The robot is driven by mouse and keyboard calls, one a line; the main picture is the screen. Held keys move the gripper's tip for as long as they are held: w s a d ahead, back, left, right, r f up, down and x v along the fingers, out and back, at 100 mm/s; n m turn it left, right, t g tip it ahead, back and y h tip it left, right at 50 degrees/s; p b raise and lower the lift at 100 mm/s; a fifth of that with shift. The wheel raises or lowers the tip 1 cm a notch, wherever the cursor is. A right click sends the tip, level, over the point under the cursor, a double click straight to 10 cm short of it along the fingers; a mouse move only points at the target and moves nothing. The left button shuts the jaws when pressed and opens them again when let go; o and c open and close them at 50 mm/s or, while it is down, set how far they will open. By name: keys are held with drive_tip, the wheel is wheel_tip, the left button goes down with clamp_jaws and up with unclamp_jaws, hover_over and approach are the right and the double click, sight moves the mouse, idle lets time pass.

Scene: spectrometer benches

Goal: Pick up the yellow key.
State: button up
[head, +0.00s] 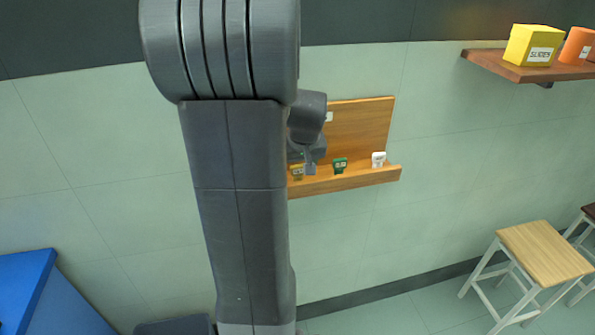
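The yellow key (297,173) stands on the lip of a wooden wall rack (350,180), at the left of the part that shows. A green key (340,165) and a white key (378,159) stand to its right on the same lip. My gripper (309,168) is at the rack, right by the yellow key and partly overlapping it in the picture. The fingers are small and partly hidden, so I cannot tell whether they are open, shut or touching the key. My arm hides the left end of the rack.
A wooden shelf (490,62) at the upper right holds a yellow box (531,45) labelled SLIDES and an orange container (577,46). A stool (545,250) stands at the lower right. A blue bench (25,285) is at the lower left. Floor below the rack looks clear.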

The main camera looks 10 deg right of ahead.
drive_tip(key=shift+f, duration=0.5)
drive_tip(key=shift+w, duration=0.1)
drive_tip(key=c, duration=1.1)
drive_tip(key=shift+o, duration=0.2)
